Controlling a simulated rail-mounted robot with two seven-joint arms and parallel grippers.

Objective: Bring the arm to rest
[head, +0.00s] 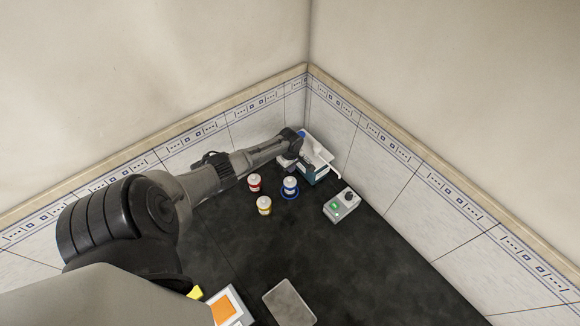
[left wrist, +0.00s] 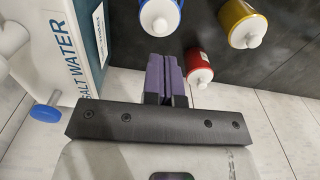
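My left arm reaches in from the left to the far corner of the bench. Its gripper (head: 302,156) is beside the white and teal box (head: 315,173) there. In the left wrist view the purple-padded fingers (left wrist: 165,78) are together with nothing seen between them. The box, lettered "SALT WATER" (left wrist: 78,40), stands left of the fingers in that view, apart from them. A red-banded bottle (left wrist: 198,68) is just right of the fingers. My right gripper is not in view.
White-capped bottles stand near the gripper: red (head: 254,184), blue (head: 290,187) and yellow (head: 264,206). A small device with a green display (head: 341,206) is to the right. A grey flat plate (head: 289,303) lies in front. The dark bench (head: 390,270) is clear at right.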

